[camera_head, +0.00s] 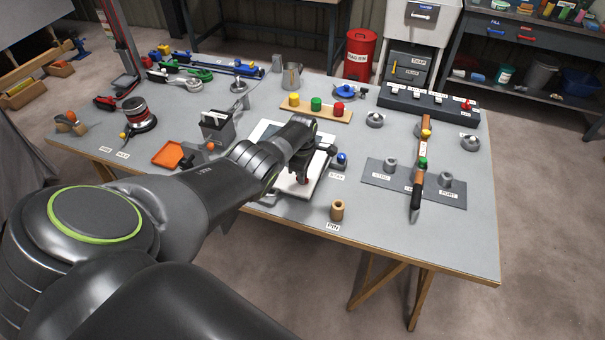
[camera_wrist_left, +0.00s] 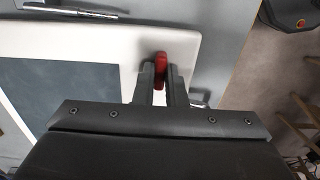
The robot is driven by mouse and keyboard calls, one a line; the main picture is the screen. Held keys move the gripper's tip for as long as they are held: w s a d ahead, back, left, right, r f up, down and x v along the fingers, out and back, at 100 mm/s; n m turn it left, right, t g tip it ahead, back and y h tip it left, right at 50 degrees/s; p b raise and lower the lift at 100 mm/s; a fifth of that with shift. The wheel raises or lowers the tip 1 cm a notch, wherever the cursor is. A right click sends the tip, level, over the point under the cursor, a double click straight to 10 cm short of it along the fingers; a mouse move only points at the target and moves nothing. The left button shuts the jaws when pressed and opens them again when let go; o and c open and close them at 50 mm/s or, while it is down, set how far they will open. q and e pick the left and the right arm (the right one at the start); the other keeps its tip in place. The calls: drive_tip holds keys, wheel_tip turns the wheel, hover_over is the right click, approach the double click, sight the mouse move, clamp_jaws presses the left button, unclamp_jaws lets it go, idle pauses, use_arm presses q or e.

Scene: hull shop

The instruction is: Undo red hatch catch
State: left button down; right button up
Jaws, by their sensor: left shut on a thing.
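The hatch is a white panel with a dark window, lying on the grey bench in the head view (camera_head: 312,181) and filling the left of the left wrist view (camera_wrist_left: 105,42). The red catch (camera_wrist_left: 161,66) sits near the panel's right edge in the left wrist view. My left gripper (camera_wrist_left: 161,78) has its two fingers closed on either side of the catch. In the head view my left gripper (camera_head: 303,170) points down at the hatch's near part, and my arm covers much of the panel. Only a bit of red shows under the fingers there. My right gripper is not in view.
A blue-knobbed fitting (camera_head: 341,158) stands close right of the hatch. A wooden cup (camera_head: 337,210) stands near the front edge. A board with coloured knobs (camera_head: 316,106) lies behind. An orange tray (camera_head: 168,154) is left of my arm.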

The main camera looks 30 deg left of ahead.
use_arm(q)
drive_tip(key=shift+a+r, duration=0.1)
idle(0.3)
drive_tip(key=c, duration=1.5)
unclamp_jaws()
drive_tip(key=shift+r+p, duration=0.4)
drive_tip(key=shift+r, duration=0.05)
wheel_tip(320, 180, up, 7)
drive_tip(key=p, duration=0.2)
drive_tip(key=shift+r+p, duration=0.2)
drive_tip(key=shift+p, duration=0.15)
wheel_tip(320, 180, up, 9)
drive_tip(key=shift+b, duration=0.5)
